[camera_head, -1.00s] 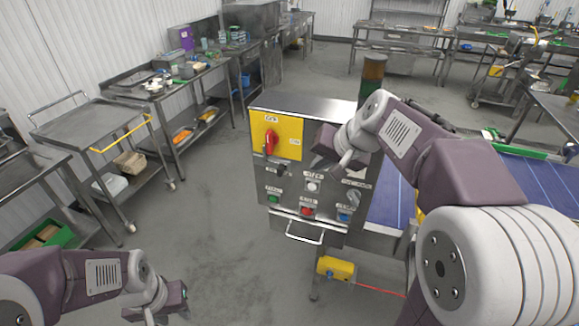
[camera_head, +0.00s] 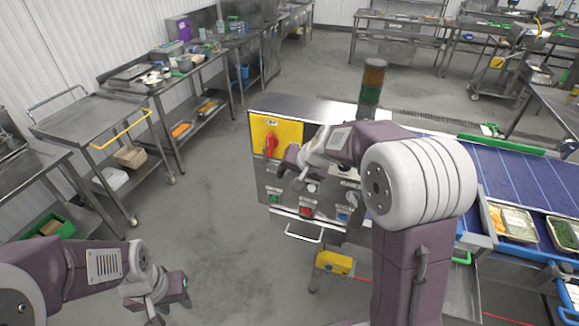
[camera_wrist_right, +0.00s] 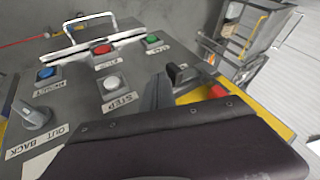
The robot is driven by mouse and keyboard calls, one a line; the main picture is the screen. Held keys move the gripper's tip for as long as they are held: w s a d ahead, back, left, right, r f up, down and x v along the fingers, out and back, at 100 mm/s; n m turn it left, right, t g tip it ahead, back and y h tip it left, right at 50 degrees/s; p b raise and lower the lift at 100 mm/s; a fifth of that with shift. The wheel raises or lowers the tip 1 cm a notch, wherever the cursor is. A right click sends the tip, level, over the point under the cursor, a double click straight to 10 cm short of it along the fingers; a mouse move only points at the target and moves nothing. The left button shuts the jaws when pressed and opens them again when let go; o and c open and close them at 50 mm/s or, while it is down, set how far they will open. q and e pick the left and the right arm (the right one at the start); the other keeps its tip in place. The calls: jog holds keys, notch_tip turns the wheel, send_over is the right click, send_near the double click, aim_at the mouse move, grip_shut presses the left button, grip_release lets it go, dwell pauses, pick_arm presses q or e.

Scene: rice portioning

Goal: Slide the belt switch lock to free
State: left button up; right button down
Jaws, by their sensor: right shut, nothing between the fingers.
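The control box (camera_head: 270,200) has a yellow panel (camera_head: 290,133) with a red rotary switch (camera_head: 270,144); its red edge also shows in the right wrist view (camera_wrist_right: 217,91). A small black block (camera_wrist_right: 180,73), which looks like the switch lock, sits beside the yellow panel in the right wrist view. My right gripper (camera_head: 287,173) is at the box front, below the red switch, and hides the lock in the head view. In the right wrist view its shut, empty fingers (camera_wrist_right: 158,92) are just left of the block; contact cannot be told. My left gripper (camera_head: 183,290) hangs low at left, its jaws unclear.
White (camera_wrist_right: 113,82), red (camera_wrist_right: 103,49), green (camera_wrist_right: 152,40) and blue (camera_wrist_right: 47,72) buttons and a grey selector knob (camera_wrist_right: 38,116) sit near the fingers. A metal handle (camera_head: 303,232) juts below. The blue conveyor (camera_head: 500,172) runs right. The floor left of the box is clear.

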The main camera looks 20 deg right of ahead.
aim_at(278, 169)
jog(key=shift+a, duration=0.35)
jog(key=shift+w, duration=0.1)
jog(key=a+p, duration=0.1)
jog(key=w, duration=0.1)
jog(key=a+p, duration=0.1)
jog(key=shift+w+a+r+p, duration=0.25)
jog(key=shift+w+a+p, duration=0.05)
jog(key=shift+w+a, duration=0.05)
jog(key=shift+w+a+f, duration=0.15)
jog(key=shift+a+f, duration=0.05)
